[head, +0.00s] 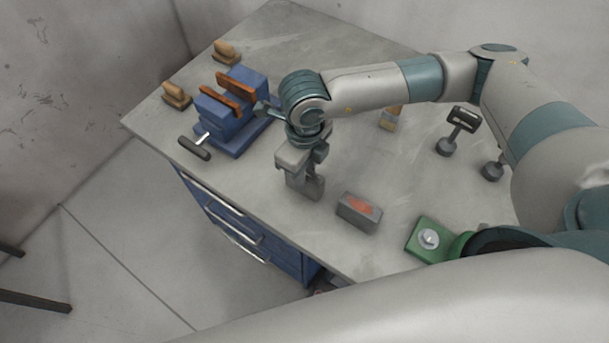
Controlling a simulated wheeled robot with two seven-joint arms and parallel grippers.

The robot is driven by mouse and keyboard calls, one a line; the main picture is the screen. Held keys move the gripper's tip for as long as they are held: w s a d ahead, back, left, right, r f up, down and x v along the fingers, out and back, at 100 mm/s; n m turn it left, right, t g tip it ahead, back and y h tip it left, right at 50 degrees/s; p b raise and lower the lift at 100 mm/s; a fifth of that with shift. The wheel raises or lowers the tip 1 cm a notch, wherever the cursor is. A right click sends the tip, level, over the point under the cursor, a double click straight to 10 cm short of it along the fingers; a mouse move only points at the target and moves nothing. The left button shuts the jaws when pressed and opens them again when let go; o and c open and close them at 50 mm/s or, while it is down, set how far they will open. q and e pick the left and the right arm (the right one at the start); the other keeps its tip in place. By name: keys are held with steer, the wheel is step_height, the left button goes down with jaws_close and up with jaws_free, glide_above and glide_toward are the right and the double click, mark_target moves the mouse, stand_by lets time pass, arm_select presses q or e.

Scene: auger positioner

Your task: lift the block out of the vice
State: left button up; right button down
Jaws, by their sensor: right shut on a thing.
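The blue vice (232,128) stands at the left of the table. It has two brown jaw faces and a dark-handled crank (195,148) at its front. I see no block between its jaws. My right gripper (301,180) points down over the table, to the right of the vice and apart from it. It is shut on a small grey block (308,189), which the fingers partly hide. I cannot tell whether the block touches the table top. My left gripper is not in view.
On the grey table (290,40), two wooden-topped pieces (176,95) (227,51) lie by the vice. A grey block with an orange top (359,212), a green fixture (428,240) and dark-headed tools (460,122) stand to the right. The far table is clear.

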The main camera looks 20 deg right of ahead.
steer(key=shift+r, duration=0.15)
steer(key=shift+a+r+b, duration=0.1)
steer(key=shift+r+b, duration=0.35)
steer(key=shift+r, duration=0.35)
step_height(320, 180, up, 7)
steer(key=shift+f+b, duration=0.2)
steer(key=shift+b, duration=1)
steer(key=shift+r, duration=0.85)
